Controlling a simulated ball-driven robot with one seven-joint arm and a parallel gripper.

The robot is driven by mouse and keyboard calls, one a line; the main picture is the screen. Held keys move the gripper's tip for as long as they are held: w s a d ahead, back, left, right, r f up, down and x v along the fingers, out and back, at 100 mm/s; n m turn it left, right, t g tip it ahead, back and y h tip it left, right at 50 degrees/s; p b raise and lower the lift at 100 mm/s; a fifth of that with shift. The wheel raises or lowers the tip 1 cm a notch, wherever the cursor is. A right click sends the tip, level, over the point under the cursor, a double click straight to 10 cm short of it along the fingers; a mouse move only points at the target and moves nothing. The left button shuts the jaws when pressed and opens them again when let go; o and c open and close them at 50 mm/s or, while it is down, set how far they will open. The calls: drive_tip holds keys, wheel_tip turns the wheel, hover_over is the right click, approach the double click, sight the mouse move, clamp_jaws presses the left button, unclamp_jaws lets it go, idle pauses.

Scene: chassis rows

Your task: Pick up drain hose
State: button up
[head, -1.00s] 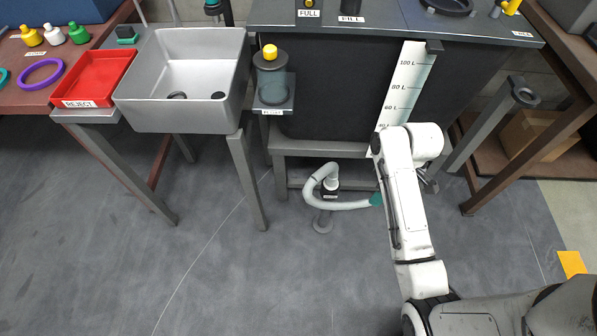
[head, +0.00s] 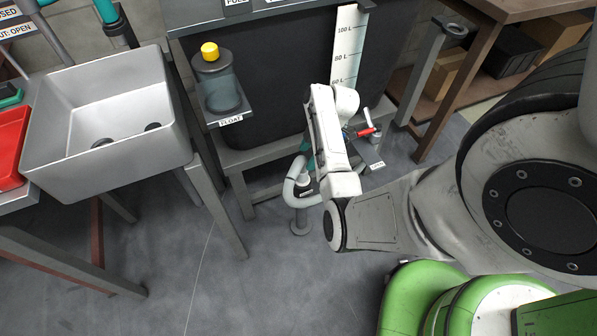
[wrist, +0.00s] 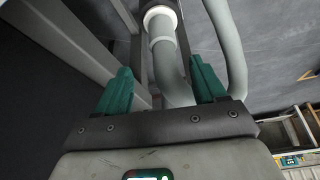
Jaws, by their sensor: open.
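The drain hose (head: 290,189) is a pale grey tube, looping low beneath the tank's front in the head view. My arm hides part of it there. In the wrist view, one stretch of the hose (wrist: 172,72) with a white collar runs down between the fingers of my gripper (wrist: 163,86), and another stretch curves along the right. My gripper is open, with a teal finger on each side of the hose. I cannot tell whether either finger touches it. In the head view my gripper is mostly hidden behind my arm.
The dark tank (head: 262,95) with its litre scale (head: 345,48) stands above the hose. A red-handled valve (head: 366,132) is close to the right of my arm. The grey sink (head: 105,115) and its legs stand left. Floor (head: 150,220) is open at lower left.

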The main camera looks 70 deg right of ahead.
sight(305, 165)
drive_tip(key=x, duration=0.2)
drive_tip(key=b+x, duration=0.1)
drive_tip(key=x, duration=0.1)
drive_tip(key=shift+s+a+f, duration=0.15)
drive_tip(key=shift+s+f, duration=0.05)
drive_tip(key=shift+s, duration=0.2)
drive_tip(key=shift+w+a+f, duration=0.15)
drive_tip(key=shift+w+f, duration=0.05)
drive_tip(key=shift+f, duration=0.35)
drive_tip(key=shift+c, duration=0.2)
clamp_jaws()
drive_tip(key=shift+r, duration=0.15)
